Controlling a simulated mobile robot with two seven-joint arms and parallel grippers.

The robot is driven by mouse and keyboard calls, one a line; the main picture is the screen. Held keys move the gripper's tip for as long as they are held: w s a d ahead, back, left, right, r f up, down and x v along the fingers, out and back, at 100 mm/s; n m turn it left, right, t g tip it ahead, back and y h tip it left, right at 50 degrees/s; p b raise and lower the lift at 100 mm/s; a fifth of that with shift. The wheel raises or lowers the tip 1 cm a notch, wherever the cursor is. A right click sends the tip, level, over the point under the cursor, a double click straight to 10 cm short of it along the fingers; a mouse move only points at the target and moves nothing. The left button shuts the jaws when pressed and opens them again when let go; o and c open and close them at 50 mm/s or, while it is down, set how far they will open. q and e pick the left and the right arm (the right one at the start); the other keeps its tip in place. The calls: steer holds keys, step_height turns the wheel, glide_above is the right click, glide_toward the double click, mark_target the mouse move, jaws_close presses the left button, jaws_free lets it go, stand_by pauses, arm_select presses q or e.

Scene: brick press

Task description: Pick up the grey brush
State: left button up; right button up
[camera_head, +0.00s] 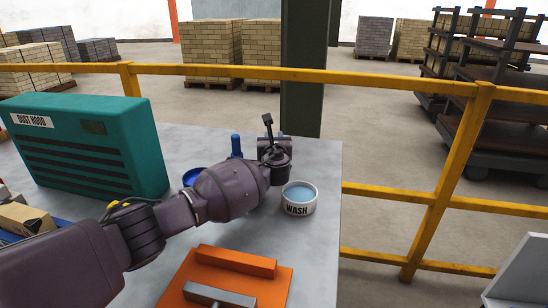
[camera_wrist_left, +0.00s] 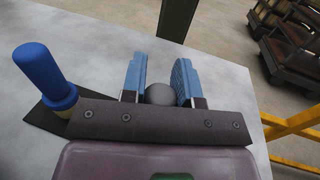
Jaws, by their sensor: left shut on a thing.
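My left gripper (camera_head: 273,146) is over the far right part of the grey table, behind the wash tub. In the left wrist view its two blue fingers (camera_wrist_left: 160,75) stand on either side of a rounded grey end, which I take to be the grey brush (camera_wrist_left: 160,95). The fingers are shut on it. The rest of the brush is hidden behind the gripper, and the head view does not show it clearly. My right gripper is not in view.
A blue-handled tool (camera_head: 236,146) stands left of the gripper. A white WASH tub (camera_head: 299,198) sits near the right table edge. An orange block (camera_head: 236,261) lies in front, and a teal dust hood (camera_head: 90,140) stands left. A yellow railing (camera_head: 350,76) runs beyond the table.

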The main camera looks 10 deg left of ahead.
arm_select(q)
step_height(320, 180, up, 19)
steer(key=p, duration=0.5)
steer(key=shift+f, duration=0.1)
steer(key=shift+r, duration=0.6)
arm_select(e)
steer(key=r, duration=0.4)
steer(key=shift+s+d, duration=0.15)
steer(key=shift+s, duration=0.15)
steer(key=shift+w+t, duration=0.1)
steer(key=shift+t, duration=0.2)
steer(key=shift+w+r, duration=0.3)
